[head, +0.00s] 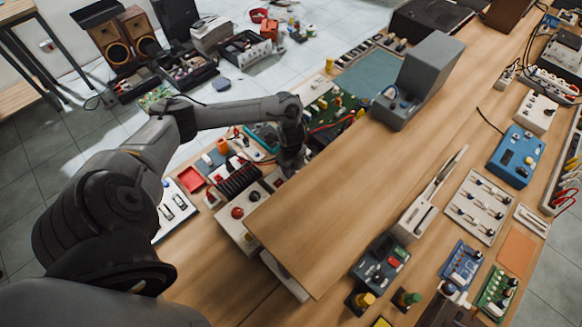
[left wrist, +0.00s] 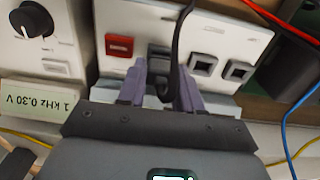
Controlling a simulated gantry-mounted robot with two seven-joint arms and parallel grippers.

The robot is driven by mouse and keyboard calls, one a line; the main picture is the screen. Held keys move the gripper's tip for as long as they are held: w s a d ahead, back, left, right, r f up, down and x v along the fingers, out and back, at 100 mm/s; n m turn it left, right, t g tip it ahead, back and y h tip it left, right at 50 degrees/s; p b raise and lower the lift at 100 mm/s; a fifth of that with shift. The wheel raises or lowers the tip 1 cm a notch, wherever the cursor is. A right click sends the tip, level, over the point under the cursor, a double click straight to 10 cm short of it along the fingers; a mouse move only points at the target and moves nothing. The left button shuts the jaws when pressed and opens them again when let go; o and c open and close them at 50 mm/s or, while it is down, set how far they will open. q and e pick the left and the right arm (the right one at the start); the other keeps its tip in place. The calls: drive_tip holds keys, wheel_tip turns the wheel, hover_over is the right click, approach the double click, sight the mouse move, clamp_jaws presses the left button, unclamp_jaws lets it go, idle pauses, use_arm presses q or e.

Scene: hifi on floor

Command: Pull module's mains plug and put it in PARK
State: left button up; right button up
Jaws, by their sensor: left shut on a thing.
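My left gripper (head: 290,165) is down among the equipment behind the raised wooden shelf. In the left wrist view its two purple fingers (left wrist: 162,92) are shut on a dark mains plug (left wrist: 160,62) with a black cable (left wrist: 175,40). The plug is at a white socket panel (left wrist: 135,16), between a red switch (left wrist: 119,46) and two empty-looking square sockets (left wrist: 204,64). I cannot tell how far the plug sits in its socket. No PARK label is readable. My right gripper is not in view.
A white unit with a black knob (left wrist: 33,20) and a "1 kHz 0.30 V" label (left wrist: 40,97) stands left of the panel. Red and blue wires run at right. The wooden shelf (head: 330,215) is mostly bare; a grey box (head: 420,75) stands at its far end.

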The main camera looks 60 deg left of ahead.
use_arm(q)
drive_tip(key=shift+f, duration=0.3)
idle(0.6)
drive_tip(key=o, duration=1)
drive_tip(key=shift+o, duration=0.2)
wheel_tip(320, 180, up, 10)
drive_tip(key=p, duration=0.3)
drive_tip(key=shift+r, duration=0.25)
drive_tip(key=shift+r+p, duration=2.7)
drive_tip(key=shift+p, duration=0.2)
